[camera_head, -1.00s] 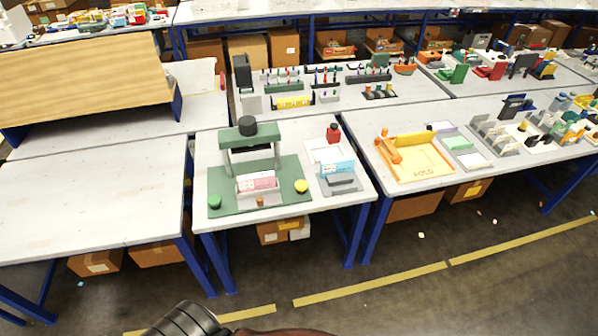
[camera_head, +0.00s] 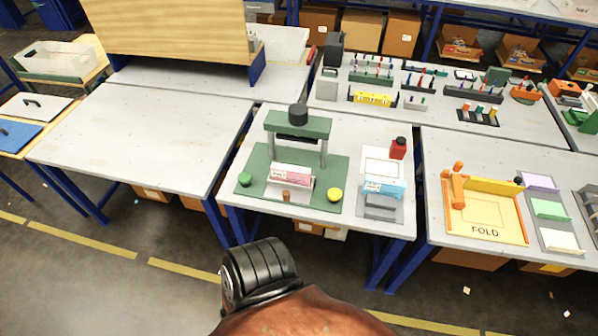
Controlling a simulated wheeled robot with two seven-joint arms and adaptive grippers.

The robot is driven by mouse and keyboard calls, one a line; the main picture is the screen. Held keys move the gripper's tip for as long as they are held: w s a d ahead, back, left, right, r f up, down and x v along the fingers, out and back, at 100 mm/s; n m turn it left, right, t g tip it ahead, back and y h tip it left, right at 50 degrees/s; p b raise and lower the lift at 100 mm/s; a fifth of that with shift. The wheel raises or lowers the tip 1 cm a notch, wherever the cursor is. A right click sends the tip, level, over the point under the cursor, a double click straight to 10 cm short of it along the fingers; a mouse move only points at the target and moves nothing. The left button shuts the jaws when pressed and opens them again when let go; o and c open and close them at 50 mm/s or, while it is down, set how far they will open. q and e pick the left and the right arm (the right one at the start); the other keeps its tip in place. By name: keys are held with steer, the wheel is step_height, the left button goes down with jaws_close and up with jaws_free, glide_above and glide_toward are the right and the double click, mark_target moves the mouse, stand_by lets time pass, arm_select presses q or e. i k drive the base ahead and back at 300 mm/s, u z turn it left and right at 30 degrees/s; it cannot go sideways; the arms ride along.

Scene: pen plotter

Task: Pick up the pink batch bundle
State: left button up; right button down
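The pink batch bundle (camera_head: 290,174) is a pink and white block on the green press base (camera_head: 255,201), below the green press frame with a black knob (camera_head: 298,113). A green button (camera_head: 244,179) is to its left, a yellow button (camera_head: 335,195) to its right and a small brown peg (camera_head: 286,196) in front. A light blue and white bundle (camera_head: 384,188) sits on a grey holder to the right. Neither of my grippers shows in the head view. Only a black and brown part of my own body shows at the bottom middle.
The table left of the press (camera_head: 145,135) is bare. An orange FOLD tray (camera_head: 486,233) lies on the table to the right. A red bottle (camera_head: 398,148) stands behind the blue bundle. Pen racks (camera_head: 371,80) stand on the table behind.

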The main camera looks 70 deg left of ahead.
mark_target(284, 173)
steer(key=u, duration=0.4)
steer(key=i, duration=0.65)
steer(key=u, duration=0.6)
